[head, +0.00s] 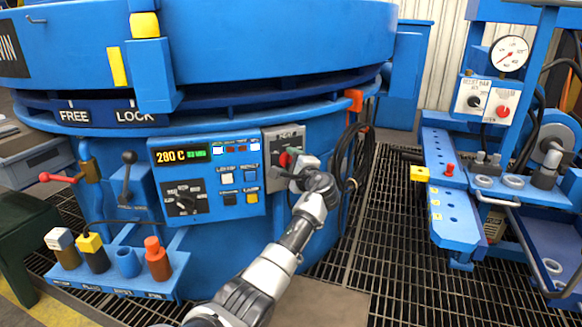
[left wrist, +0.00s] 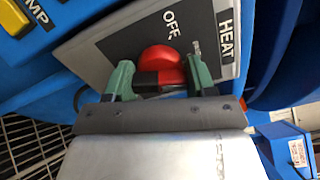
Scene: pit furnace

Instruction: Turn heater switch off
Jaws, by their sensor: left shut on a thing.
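The heater switch is a red knob (left wrist: 160,62) with a black part, on a grey plate with a black label reading "OFF" and "HEAT" in the left wrist view. In the head view the red knob (head: 284,159) shows in part on the grey switch box (head: 272,180), right of the blue control panel. My left gripper (head: 292,160) is at the knob and hides much of it. In the left wrist view its green fingers (left wrist: 160,80) are on either side of the knob, shut on it. I cannot tell exactly which mark the knob points to. My right gripper is not in view.
Black cables (head: 355,165) hang on an orange hook to the right. A rack of handled tools (head: 120,275) stands at lower left. Grating floor (head: 385,235) lies clear before the right-hand blue bench (head: 455,222).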

